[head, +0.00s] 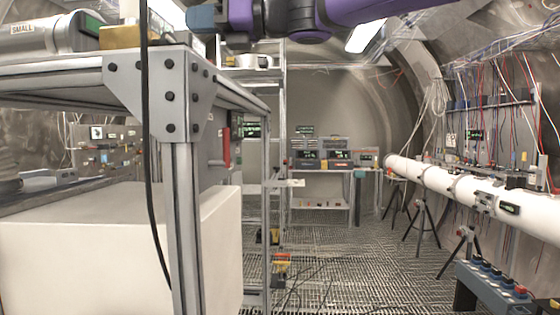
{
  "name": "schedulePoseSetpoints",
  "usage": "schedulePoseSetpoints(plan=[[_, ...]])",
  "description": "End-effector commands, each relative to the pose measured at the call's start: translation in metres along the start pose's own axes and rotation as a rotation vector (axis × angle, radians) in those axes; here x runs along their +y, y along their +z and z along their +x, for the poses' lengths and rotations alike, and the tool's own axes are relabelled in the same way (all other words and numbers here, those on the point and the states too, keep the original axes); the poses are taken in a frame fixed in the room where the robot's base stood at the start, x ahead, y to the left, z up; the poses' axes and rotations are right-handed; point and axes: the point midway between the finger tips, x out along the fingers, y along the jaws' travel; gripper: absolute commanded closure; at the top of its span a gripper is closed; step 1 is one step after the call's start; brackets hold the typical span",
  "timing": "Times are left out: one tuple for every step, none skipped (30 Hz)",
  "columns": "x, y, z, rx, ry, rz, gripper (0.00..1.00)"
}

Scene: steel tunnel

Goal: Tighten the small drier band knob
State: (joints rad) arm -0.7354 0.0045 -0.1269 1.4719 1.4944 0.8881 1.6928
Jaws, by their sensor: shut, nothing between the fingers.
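A grey metal cylinder with a label reading "SMALL" (42,38) lies on top of the metal frame bench at the upper left; it looks like the small drier. Its left end is cut off by the picture edge. A dark band with a green patch (92,22) is at its right end. I cannot make out the band knob. My purple arm crosses the top of the picture, above and right of the cylinder.
The bench's aluminium frame (183,220) fills the left, with a brass-coloured block (132,37) on top and a hanging black cable (150,170). A white box (80,250) stands below. A long white tube (450,185) on tripods runs along the right. The grated floor (345,260) is partly open.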

Motion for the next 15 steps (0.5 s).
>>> schedulePoseSetpoints(plan=[[0.0,-0.001,0.007,0.001,0.002,0.001,1.0],[0.0,0.0,0.011,0.0,0.001,0.0,1.0],[0.0,0.0,0.015,0.0,0.001,0.0,1.0],[0.0,0.0,0.018,0.001,0.0,0.0,1.0],[-0.001,-0.001,0.021,0.001,0.0,0.001,1.0],[-0.001,-0.001,0.025,0.001,0.0,0.001,1.0],[0.0,0.0,0.028,0.0,-0.001,0.0,1.0],[0.0,0.0,0.03,0.0,-0.001,0.0,1.0],[-0.001,0.0,0.033,0.0,-0.001,-0.001,1.0],[-0.001,0.0,0.035,0.0,-0.001,-0.001,1.0],[-0.001,0.0,0.037,0.0,-0.001,-0.001,1.0],[0.0,0.0,0.039,0.001,0.0,-0.001,1.0],[0.0,0.0,0.04,0.0,0.0,-0.001,1.0],[0.0,0.0,0.041,0.0,0.0,0.0,1.0],[0.0,0.0,0.042,0.0,0.001,0.0,1.0]])
